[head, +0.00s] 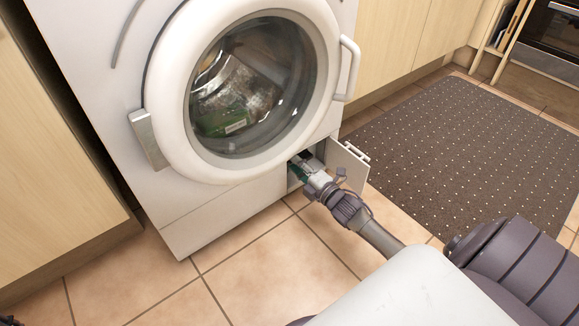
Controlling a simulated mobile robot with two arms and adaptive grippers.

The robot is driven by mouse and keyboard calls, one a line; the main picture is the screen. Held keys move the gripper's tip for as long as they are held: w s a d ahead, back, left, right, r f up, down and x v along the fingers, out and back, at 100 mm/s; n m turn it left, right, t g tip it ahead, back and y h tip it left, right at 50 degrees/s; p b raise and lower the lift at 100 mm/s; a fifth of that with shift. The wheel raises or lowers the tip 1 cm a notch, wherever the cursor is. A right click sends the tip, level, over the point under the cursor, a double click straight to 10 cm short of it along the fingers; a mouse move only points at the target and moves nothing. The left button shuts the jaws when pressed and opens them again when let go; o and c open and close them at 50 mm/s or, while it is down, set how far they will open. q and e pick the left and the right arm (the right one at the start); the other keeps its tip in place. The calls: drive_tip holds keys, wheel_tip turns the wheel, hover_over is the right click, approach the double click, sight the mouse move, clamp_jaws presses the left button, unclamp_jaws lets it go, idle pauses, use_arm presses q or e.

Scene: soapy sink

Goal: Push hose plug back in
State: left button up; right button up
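The white washing machine (215,195) has a small service opening (293,181) low on its front right, with its flap (346,163) swung open to the right. My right gripper (301,163) reaches into this opening from the lower right. Its fingertips are in shadow at the opening, so I cannot tell whether they are open or shut on something. I cannot make out the hose plug; the gripper and the opening's edge cover that spot. A small dark piece at the bottom left corner, perhaps my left gripper (10,320), barely shows.
The round door (165,125) of the machine is shut, with a green item behind the glass. The open flap stands close beside my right wrist. A dark dotted mat (460,140) lies to the right. Wooden cabinets (55,160) flank the machine. The tiled floor (255,260) in front is clear.

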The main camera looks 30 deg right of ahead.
drive_tip(key=w+b, duration=0.1)
drive_tip(key=w, duration=0.2)
drive_tip(key=shift+w+a, duration=0.1)
drive_tip(key=shift+w, duration=0.1)
clamp_jaws()
